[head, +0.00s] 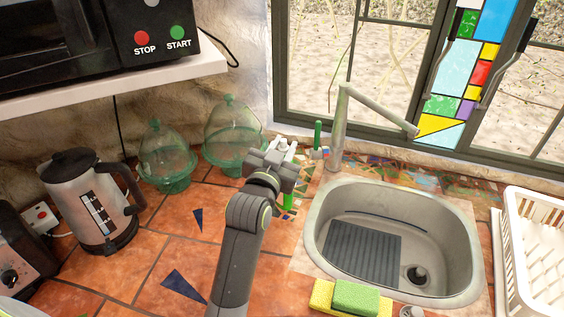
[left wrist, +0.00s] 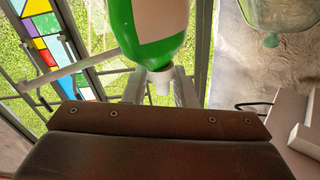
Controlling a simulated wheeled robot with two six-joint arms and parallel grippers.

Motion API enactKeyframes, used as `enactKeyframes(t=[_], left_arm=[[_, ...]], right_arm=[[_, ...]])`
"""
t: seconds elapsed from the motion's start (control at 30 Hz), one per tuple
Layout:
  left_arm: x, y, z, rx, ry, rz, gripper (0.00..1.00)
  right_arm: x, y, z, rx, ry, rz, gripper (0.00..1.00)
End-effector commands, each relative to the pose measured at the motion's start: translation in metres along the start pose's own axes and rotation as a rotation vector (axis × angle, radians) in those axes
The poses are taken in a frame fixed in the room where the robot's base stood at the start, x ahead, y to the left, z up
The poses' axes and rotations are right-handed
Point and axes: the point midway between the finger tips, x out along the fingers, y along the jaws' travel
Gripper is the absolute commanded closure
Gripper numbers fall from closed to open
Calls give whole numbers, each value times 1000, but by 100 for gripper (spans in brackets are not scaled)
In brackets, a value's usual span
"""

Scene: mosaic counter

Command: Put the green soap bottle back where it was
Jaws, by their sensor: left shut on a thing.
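The green soap bottle (left wrist: 150,30) fills the top middle of the left wrist view, with a pale label and a white neck or cap. My left gripper (left wrist: 160,88) is shut on its white top part. In the head view the left gripper (head: 284,160) is over the counter, left of the sink and near the tap. There the bottle (head: 288,201) shows only as a green strip below the gripper; the rest is hidden. I cannot tell whether its base touches the counter. My right gripper is not in view.
The sink (head: 318,210) is at the right, with the tap (head: 341,130) behind it. Two green glass domed jars (head: 165,155) (head: 232,130) stand to the left of the gripper. A kettle (head: 90,205) is farther left. Sponges (head: 355,299) lie at the sink's front edge. A white rack (head: 512,240) is far right.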

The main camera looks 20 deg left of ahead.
Motion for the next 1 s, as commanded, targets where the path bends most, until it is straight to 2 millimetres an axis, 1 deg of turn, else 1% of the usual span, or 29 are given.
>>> enactKeyframes(t=[0.1, 0.23, 0.67, 0.7, 0.83, 0.87, 1.0], left_arm=[[-1, 3, 14, -1, 0, 0, 100], [-2, 6, 29, 0, 2, -1, 100], [-2, 7, 35, 0, 5, -2, 100], [-2, 8, 38, 0, -1, 0, 73], [-2, 8, 37, 0, -1, 0, 56], [-2, 8, 37, 0, -1, 0, 53], [-2, 8, 37, 0, -1, 0, 53]], right_arm=[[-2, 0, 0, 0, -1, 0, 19], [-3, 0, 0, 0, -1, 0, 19], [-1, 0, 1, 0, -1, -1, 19], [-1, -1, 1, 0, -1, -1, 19], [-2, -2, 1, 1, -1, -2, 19], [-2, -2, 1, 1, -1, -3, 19], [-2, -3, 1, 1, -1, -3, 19]])
